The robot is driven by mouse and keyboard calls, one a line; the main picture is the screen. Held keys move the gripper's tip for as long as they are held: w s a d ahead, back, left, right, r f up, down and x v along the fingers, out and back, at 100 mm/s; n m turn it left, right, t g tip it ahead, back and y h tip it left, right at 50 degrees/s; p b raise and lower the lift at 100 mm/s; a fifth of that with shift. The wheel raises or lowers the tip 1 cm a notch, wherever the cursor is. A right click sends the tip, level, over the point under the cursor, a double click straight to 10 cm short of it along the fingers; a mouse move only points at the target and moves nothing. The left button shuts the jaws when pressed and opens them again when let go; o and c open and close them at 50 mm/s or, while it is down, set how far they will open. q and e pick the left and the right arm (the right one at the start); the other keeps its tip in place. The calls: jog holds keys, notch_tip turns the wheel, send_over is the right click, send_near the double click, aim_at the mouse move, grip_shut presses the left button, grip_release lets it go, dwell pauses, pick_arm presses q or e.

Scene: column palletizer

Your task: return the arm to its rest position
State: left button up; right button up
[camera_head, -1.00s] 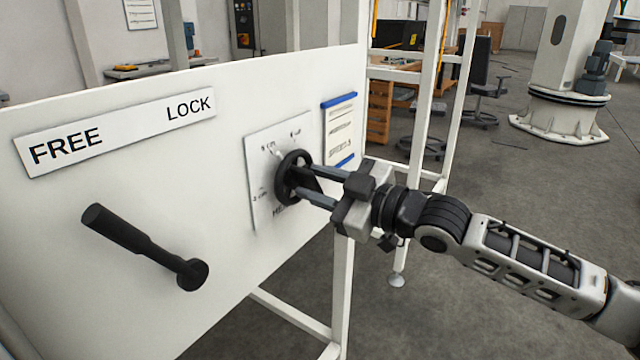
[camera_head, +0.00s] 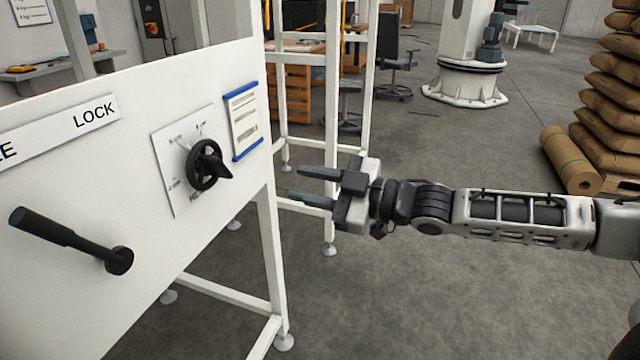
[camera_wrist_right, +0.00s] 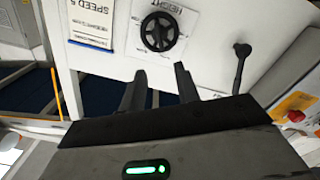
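My right gripper (camera_head: 318,187) is open and empty, its two fingers apart and pointing left toward the white panel. It hangs in free air to the right of the panel, clear of it. The right wrist view shows the same two open fingers (camera_wrist_right: 160,88) with nothing between them. My right arm reaches in from the right edge, nearly level. The black knob (camera_head: 205,165) on the panel's dial plate stands free of the gripper; it also shows in the right wrist view (camera_wrist_right: 159,32). My left gripper is not in view.
The white panel (camera_head: 60,180) carries a black lever (camera_head: 75,242) under the LOCK label (camera_head: 96,115) and a blue-edged sheet (camera_head: 243,122). White frame posts (camera_head: 331,130) stand behind the gripper. Stacked brown sacks (camera_head: 612,95) are at the right. Grey floor below the arm is open.

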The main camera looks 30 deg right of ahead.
jog(key=shift+s+d, duration=0.1)
jog(key=shift+d, duration=0.05)
dwell(0.3)
jog(key=s+a+f+m+g+h, duration=0.1)
jog(key=s+a+f+m, duration=0.15)
jog(key=a+f, duration=0.45)
jog(key=s+a+f+m+h, duration=0.15)
jog(key=s+a+f, duration=0.3)
jog(key=f, duration=0.55)
jog(key=s+d+f+m+g+h, duration=0.1)
jog(key=s+f+m+h, duration=0.5)
jog(key=s+f, duration=0.6)
jog(key=shift+d+f+m+g, duration=0.15)
jog(key=shift+f+m+g, duration=0.55)
jog(key=shift+f+g, duration=0.2)
